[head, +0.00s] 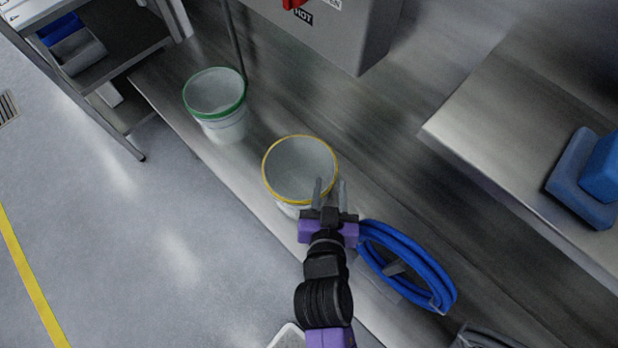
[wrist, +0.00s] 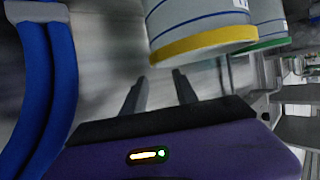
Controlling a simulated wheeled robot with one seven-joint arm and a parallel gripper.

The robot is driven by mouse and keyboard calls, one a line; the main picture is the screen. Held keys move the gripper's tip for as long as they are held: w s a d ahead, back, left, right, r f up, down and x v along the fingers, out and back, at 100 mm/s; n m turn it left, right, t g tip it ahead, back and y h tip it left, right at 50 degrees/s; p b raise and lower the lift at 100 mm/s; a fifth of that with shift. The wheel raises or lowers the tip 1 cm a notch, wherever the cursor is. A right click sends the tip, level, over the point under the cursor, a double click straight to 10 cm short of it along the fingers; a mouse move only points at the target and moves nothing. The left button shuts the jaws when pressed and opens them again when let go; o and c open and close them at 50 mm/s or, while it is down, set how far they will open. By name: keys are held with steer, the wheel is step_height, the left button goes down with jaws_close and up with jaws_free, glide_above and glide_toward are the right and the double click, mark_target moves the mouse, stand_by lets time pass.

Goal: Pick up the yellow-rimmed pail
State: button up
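The yellow-rimmed pail (head: 283,199) is white and stands upright and open on the steel ledge. In the wrist view, which looks upside down, its yellow rim (wrist: 205,45) shows just beyond my fingertips. My gripper (head: 330,183) is at the pail's near right side, with its fingers overlapping the rim's edge in the head view. In the wrist view my gripper (wrist: 160,76) has its two fingers apart with nothing between them. The fingertips appear close to the rim but not around it; whether they touch cannot be told.
A green-rimmed pail (head: 222,128) stands farther left on the ledge. A coiled blue hose (head: 418,284) lies close to the right of my gripper. A grey cabinet (head: 345,40) overhangs behind. A shelf cart (head: 110,60) stands at upper left. The floor at left is clear.

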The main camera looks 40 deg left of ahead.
mark_target(333, 163)
steer(key=shift+d+f+p+x, duration=0.1)
steer(key=shift+p+x, duration=0.05)
steer(key=shift+x, duration=1.15)
steer(key=shift+d+f+p+x, duration=0.1)
steer(key=shift+f+p+x, duration=0.05)
steer(key=shift+x, duration=1.15)
steer(key=shift+d+f+p+x, duration=0.1)
steer(key=shift+p+x, duration=0.05)
steer(key=shift+x, duration=1.15)
jaws_close()
